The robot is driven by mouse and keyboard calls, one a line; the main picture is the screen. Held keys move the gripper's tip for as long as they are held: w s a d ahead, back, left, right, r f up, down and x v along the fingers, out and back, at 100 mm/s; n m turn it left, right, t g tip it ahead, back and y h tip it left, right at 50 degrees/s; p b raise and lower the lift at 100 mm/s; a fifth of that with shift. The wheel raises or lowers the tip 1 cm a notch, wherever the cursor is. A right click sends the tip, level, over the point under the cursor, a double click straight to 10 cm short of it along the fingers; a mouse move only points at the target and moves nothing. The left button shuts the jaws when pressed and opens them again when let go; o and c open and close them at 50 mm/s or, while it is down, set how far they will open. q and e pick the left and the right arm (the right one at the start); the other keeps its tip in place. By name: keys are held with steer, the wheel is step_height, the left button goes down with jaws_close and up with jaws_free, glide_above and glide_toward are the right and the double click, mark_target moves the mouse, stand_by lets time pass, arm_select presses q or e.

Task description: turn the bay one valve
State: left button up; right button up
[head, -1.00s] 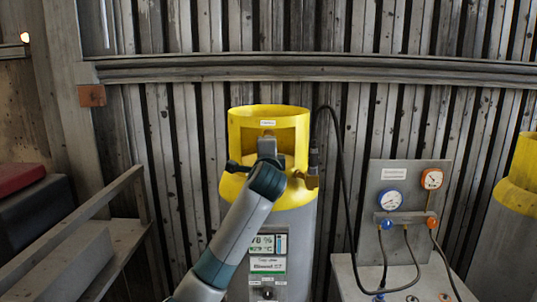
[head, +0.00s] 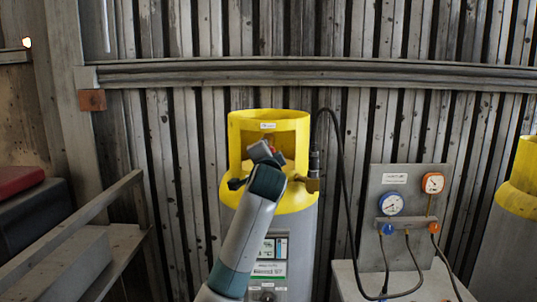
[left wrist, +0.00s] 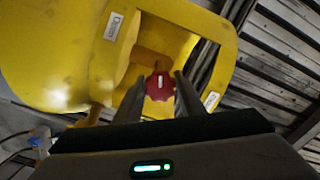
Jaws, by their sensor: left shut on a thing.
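A grey cylinder (head: 304,240) with a yellow collar (head: 295,120) stands upright in the middle of the head view. The red valve knob (left wrist: 159,87), with a white mark on it, sits inside the collar's opening in the left wrist view. In the head view a little red of it (head: 275,151) shows beside my gripper. My left gripper (head: 264,152) reaches into the opening, and its two fingers (left wrist: 160,92) are shut on the knob from both sides. My wrist hides much of the opening in the head view. My right gripper is not in view.
A gauge panel (head: 417,182) with blue and orange dials stands to the right. Another yellow-topped cylinder (head: 520,185) is at the right edge. A grey rail (head: 100,215) is at left.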

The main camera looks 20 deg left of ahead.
arm_select(q)
steer(key=shift+f, duration=0.1)
steer(key=o, duration=1)
steer(key=shift+a, duration=0.1)
steer(key=shift+o, duration=0.2)
steer(key=shift+s, duration=0.1)
steer(key=b+v, duration=0.5)
steer(key=v, duration=1.2)
steer(key=shift+b, duration=0.4)
steer(key=shift+s, duration=0.15)
